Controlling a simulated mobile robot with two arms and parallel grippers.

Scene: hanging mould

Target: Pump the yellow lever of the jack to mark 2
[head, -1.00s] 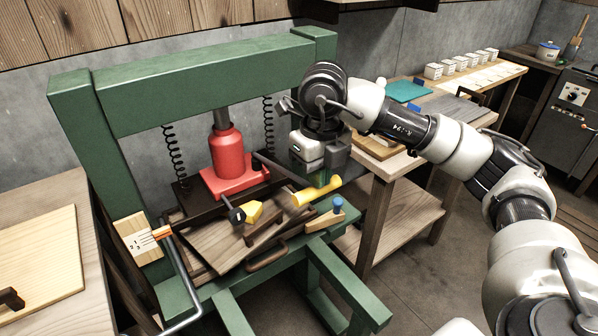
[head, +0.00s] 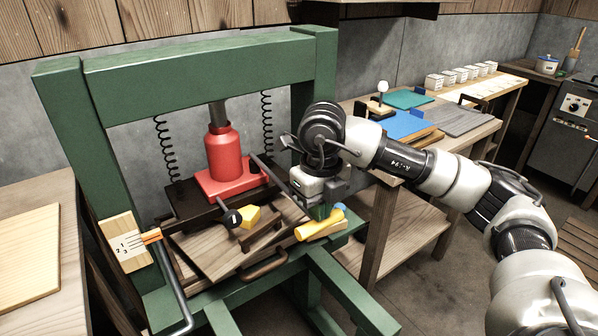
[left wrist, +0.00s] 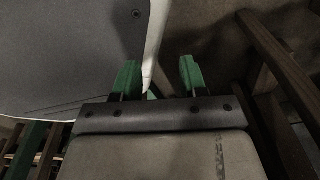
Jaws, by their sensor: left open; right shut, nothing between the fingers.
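The red jack (head: 224,155) stands upright on a dark plate inside the green press frame (head: 200,63). Its yellow lever (head: 312,231) slopes low at the press's right front. My right gripper (head: 319,211) is shut and empty, its green fingertips right over the lever, seemingly touching it from above. The contact is partly hidden. A pale scale plate (head: 122,245) with numbered marks is on the left post, with an orange pointer (head: 151,236) across it. The exact mark is too small to tell. My left gripper (left wrist: 158,76) is open and empty in the left wrist view.
A yellow knob (head: 250,216) and a black ball knob (head: 232,218) sit in front of the jack. A blue knob (head: 339,208) is close beside my right gripper. A side bench (head: 450,147) with trays stands on the right. A bent grey bar (head: 172,286) runs down the left front.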

